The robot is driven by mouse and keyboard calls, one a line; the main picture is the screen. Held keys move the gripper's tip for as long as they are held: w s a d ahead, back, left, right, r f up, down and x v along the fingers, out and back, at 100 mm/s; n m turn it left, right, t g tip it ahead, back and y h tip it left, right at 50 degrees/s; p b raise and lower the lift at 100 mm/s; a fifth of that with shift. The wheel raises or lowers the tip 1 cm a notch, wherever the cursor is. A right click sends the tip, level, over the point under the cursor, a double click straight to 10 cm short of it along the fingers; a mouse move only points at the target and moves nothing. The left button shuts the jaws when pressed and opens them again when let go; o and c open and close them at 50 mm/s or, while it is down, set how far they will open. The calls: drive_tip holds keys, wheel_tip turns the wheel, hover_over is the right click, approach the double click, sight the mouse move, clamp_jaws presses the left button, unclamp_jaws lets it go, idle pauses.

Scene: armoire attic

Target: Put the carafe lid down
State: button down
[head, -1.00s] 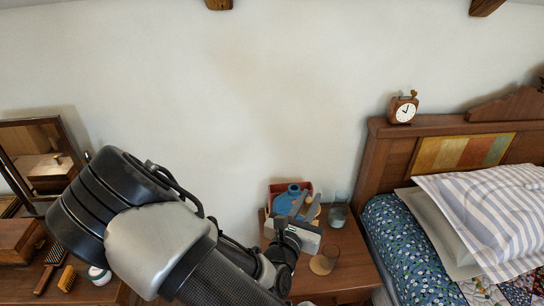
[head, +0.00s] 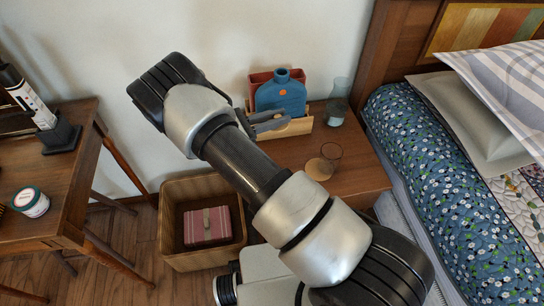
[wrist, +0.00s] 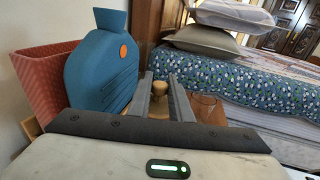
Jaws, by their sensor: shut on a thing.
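The carafe lid (wrist: 160,88) looks like a light wooden piece with a rounded knob, in the middle of the wrist view. My gripper (wrist: 162,92) is shut on it, one grey finger on each side. In the head view my gripper (head: 272,122) is at the left part of the nightstand, in front of the blue bottle; I cannot make out the lid there. A clear glass vessel (head: 338,95), perhaps the carafe, stands at the back right of the nightstand (head: 350,178). Whether the lid touches anything below is hidden.
The blue bottle (head: 282,95) and a red holder (head: 259,82) stand close by in a wooden tray (head: 297,128). A drinking glass (head: 331,152) and a round coaster (head: 319,169) are at the front. The bed (head: 440,160) is right; a basket (head: 172,225) is on the floor.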

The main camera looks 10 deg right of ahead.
drive_tip(key=shift+m+g, duration=0.5)
drive_tip(key=shift+g, duration=0.3)
drive_tip(key=f+b, duration=0.1)
drive_tip(key=f, duration=0.5)
drive_tip(key=f+b, duration=0.1)
drive_tip(key=f, duration=0.2)
drive_tip(key=shift+w+a+b, duration=0.15)
drive_tip(key=shift+w+b, duration=0.1)
drive_tip(key=shift+b, duration=0.1)
drive_tip(key=shift+f+b, duration=0.6)
drive_tip(key=shift+f, duration=1.4)
